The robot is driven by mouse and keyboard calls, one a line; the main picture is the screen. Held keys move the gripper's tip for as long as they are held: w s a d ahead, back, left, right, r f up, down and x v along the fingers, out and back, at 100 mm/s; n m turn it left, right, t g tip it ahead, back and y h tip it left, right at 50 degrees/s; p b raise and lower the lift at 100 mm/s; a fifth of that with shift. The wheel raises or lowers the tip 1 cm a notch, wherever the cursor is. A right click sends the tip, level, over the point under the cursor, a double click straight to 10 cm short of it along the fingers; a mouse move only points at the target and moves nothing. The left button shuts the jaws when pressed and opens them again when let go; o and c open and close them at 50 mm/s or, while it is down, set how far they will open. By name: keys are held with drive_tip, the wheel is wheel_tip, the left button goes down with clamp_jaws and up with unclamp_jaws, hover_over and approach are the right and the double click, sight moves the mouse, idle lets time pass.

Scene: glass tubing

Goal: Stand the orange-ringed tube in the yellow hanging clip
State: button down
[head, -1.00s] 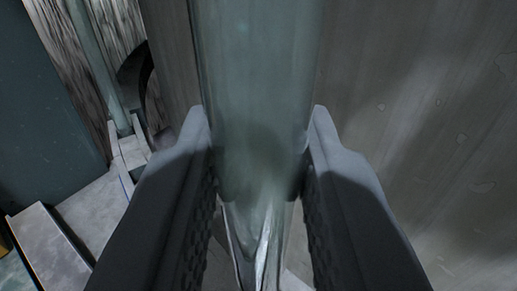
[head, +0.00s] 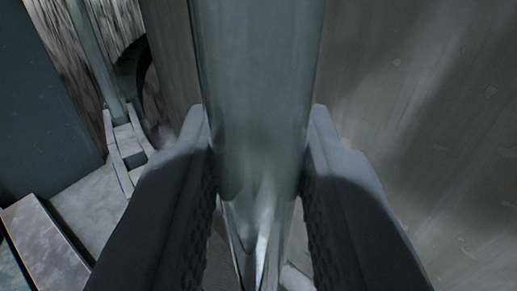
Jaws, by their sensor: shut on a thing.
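A clear, greenish glass tube (head: 257,90) fills the middle of the head view, running from the top edge down between my fingers. My gripper (head: 258,150) is shut on this tube, one grey finger on each side. No orange ring shows on the part of the tube in view, so I cannot tell if it is the orange-ringed one. The tube's upper end is out of the picture. No yellow hanging clip can be made out.
Another thin glass tube (head: 95,55) stands at the upper left in a pale grey clip-like holder (head: 128,145). A dark teal panel (head: 40,110) is at the far left, with a grey ledge (head: 45,250) below. A grey mottled surface (head: 430,120) fills the right.

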drive_tip(key=c, duration=1.1)
unclamp_jaws()
drive_tip(key=shift+c, duration=0.2)
drive_tip(key=s, duration=1.7)
drive_tip(key=shift+s+a, duration=0.2)
drive_tip(key=shift+a, duration=0.15)
drive_tip(key=s+r, duration=0.4)
drive_tip(key=s, duration=0.7)
drive_tip(key=s+r, duration=0.5)
drive_tip(key=s, duration=0.6)
drive_tip(key=s+r, duration=0.4)
drive_tip(key=s, duration=0.8)
drive_tip(key=shift+d+r+g+y, duration=0.3)
drive_tip(key=shift+d, duration=0.05)
